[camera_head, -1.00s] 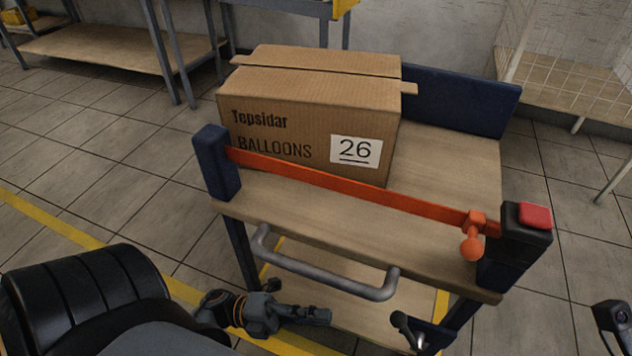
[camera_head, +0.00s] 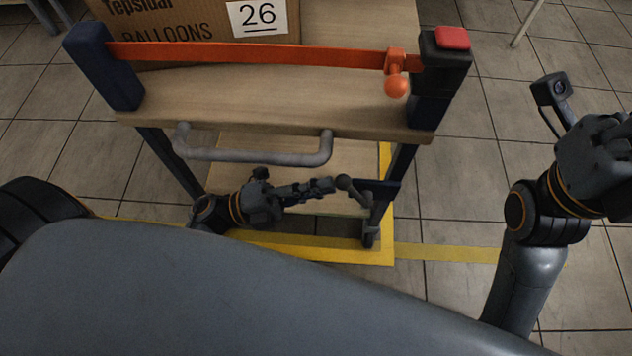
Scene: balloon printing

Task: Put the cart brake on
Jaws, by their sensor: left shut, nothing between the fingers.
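The cart (camera_head: 280,108) stands in front of me, with wooden shelves and dark blue posts. At its lower right, a short lever with a grey rounded knob (camera_head: 344,182) sticks out by a dark blue bracket; it looks like the brake. My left gripper (camera_head: 326,185) is shut and empty below the cart's handle, its fingertips just left of the knob. I cannot tell whether they touch it. My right gripper (camera_head: 612,150) is at the right edge, clear of the cart and partly cut off; its fingers are not clear.
A grey push handle (camera_head: 256,158) juts out above my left gripper. An orange bar (camera_head: 250,54) crosses the cart top in front of a cardboard balloon box (camera_head: 190,22). A red button (camera_head: 452,38) tops the right post. Yellow floor tape (camera_head: 445,253) runs around the cart. Floor at right is open.

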